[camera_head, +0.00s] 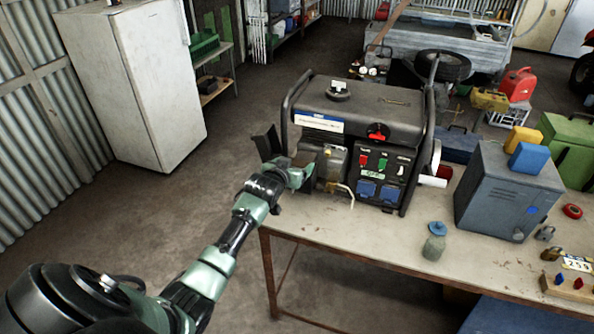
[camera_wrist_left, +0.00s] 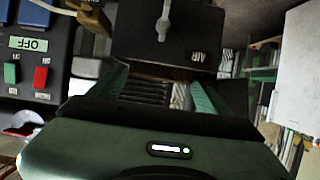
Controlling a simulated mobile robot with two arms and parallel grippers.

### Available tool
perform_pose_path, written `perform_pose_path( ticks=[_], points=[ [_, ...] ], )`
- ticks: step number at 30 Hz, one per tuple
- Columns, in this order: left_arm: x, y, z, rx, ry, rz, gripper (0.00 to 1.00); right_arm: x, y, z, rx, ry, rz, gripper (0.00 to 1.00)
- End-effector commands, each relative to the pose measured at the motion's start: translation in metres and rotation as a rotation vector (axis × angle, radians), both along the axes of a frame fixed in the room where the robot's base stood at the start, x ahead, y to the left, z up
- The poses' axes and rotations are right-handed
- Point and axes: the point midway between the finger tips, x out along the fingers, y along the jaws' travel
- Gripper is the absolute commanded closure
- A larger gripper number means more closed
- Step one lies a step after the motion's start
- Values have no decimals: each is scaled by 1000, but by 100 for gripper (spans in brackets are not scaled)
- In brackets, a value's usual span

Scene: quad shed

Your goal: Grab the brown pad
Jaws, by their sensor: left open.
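A dark cover marked AIR (camera_wrist_left: 185,35) with a light latch stands open in the left wrist view. Just below its edge a narrow brown strip (camera_wrist_left: 165,72), which looks like the brown pad, shows above dark ribs. My left gripper (camera_head: 297,178) is at the left end of the generator (camera_head: 360,110), beside the dark open cover (camera_head: 267,143). In the left wrist view its two green fingers (camera_wrist_left: 160,85) are apart, with the brown strip and ribs seen between them. I cannot tell whether they touch it. The pad is not clear in the head view. My right gripper is not in view.
The generator stands on a workbench (camera_head: 390,232). To its right are a grey metal box (camera_head: 495,195) with a yellow and a blue container on top, and a jar (camera_head: 434,245). A white fridge (camera_head: 140,85) stands at the left. The floor between is clear.

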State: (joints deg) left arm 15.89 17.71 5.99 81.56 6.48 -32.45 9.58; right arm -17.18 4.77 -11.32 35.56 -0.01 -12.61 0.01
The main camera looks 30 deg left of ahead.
Motion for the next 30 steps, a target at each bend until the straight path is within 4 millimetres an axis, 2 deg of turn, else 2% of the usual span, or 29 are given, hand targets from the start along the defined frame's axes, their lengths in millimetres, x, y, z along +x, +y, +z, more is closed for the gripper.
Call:
perform_pose_path(
  ticks=[6, 11, 23, 26, 30],
  points=[
    [1, 0, 0, 0, -1, 0, 22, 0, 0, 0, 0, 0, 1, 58],
    [0, 0, 0, 0, 0, 0, 66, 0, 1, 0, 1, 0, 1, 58],
    [1, 0, 2, 1, -1, 0, 66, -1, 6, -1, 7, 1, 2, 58],
    [1, 0, 10, 2, -4, 0, 66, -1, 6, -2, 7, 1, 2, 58],
    [1, 0, 30, 3, -6, -1, 66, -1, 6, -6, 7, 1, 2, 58]
  ],
)
